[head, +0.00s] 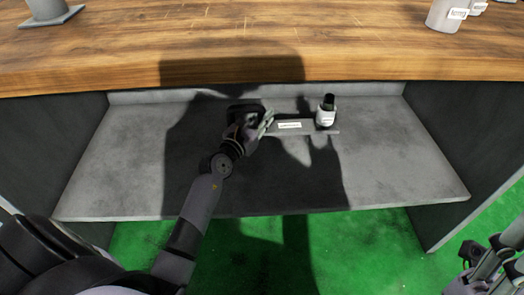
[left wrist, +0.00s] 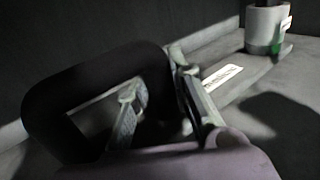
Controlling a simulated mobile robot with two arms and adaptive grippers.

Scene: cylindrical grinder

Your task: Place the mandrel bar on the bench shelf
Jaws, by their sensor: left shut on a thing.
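The mandrel bar (head: 308,130) appears to be the flat grey strip with a white label, resting on the grey bench shelf (head: 390,160) near its back. It also shows in the left wrist view (left wrist: 232,88). A black loop (head: 243,107) stands at the strip's left end. My left gripper (head: 262,122) is shut on this loop, which shows between the fingers in the left wrist view (left wrist: 45,105). The fingers hide where loop and strip meet. My right gripper (head: 492,262) is at the lower right, away from the shelf; its finger opening is unclear.
A pale cup with a black top (head: 326,112) stands at the strip's right end. The wooden bench top (head: 380,45) overhangs the shelf, with dark side panels (head: 435,160) at both ends. The shelf's left and right parts are clear.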

